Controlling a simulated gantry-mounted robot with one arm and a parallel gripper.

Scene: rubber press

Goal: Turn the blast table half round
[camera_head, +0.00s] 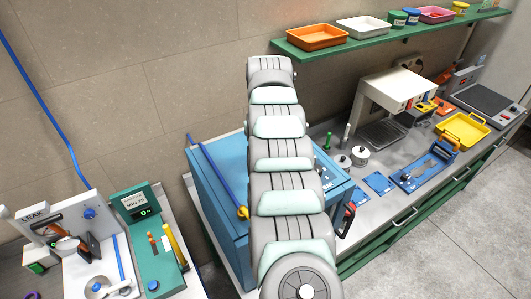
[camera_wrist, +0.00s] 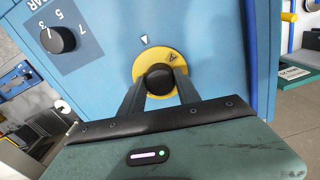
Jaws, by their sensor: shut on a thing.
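The blast cabinet is a blue box (camera_head: 215,185) standing under and behind my arm in the head view. In the wrist view its blue front panel (camera_wrist: 205,35) fills most of the picture. On the panel is a yellow round dial (camera_wrist: 179,53) with a black knob (camera_wrist: 159,76) in its middle. The dial's letter A lies to the right of the white triangle mark (camera_wrist: 144,38) on the panel. My gripper (camera_wrist: 160,88) is shut on the black knob, a finger on each side. The blast table itself is not visible. My arm hides the gripper in the head view.
A black pressure knob (camera_wrist: 58,39) with a number scale is on the same panel. A blue hose with a yellow end (camera_head: 243,213) lies along the cabinet. A grey bench with tools (camera_head: 400,210) is right; a leak tester (camera_head: 65,230) is left.

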